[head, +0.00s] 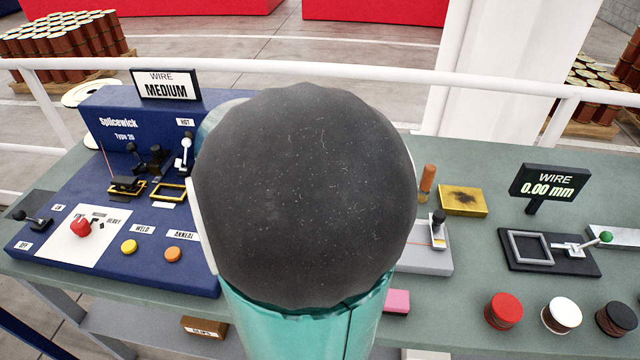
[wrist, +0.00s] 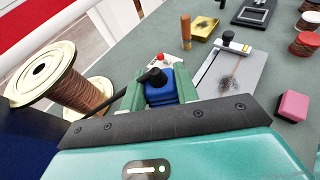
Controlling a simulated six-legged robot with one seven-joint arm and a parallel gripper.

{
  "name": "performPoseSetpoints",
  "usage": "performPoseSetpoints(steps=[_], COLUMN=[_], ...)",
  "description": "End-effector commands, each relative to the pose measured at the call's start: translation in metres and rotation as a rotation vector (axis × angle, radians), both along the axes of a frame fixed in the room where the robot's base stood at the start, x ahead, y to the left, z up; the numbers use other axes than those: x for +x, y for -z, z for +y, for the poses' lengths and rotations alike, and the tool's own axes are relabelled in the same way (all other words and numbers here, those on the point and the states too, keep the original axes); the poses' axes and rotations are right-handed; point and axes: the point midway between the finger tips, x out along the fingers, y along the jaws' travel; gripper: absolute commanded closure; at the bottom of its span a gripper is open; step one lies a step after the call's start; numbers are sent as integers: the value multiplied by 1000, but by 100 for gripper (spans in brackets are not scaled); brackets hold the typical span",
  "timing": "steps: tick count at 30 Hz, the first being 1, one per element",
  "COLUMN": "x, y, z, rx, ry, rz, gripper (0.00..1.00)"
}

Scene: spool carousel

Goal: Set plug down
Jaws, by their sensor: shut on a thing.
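The plug (wrist: 160,89) looks like a blue block with a black cable end, in the middle of the wrist view. My gripper (wrist: 155,88) is shut on it, with a green finger on each side. The plug is over or near the green bench (wrist: 204,122); I cannot tell whether it touches the bench. In the head view my own dark, rounded arm part hides the gripper and the plug.
A copper wire spool (wrist: 52,82) stands left of the gripper. A grey plate with a clamp (wrist: 230,72) and a pink block (wrist: 292,106) lie to the right. The blue Splicewick machine (head: 110,230) fills the bench's left. A white rail (head: 300,72) runs behind.

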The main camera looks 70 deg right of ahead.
Motion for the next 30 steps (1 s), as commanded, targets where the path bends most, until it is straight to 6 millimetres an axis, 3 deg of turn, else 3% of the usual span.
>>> performPoseSetpoints(steps=[5, 22, 30], x=[6, 36, 46], y=[6, 45, 83], z=[-3, -85, -113], rx=[7, 6, 7], ry=[-66, -61, -61], rz=[3, 5, 5], gripper=[94, 94, 94])
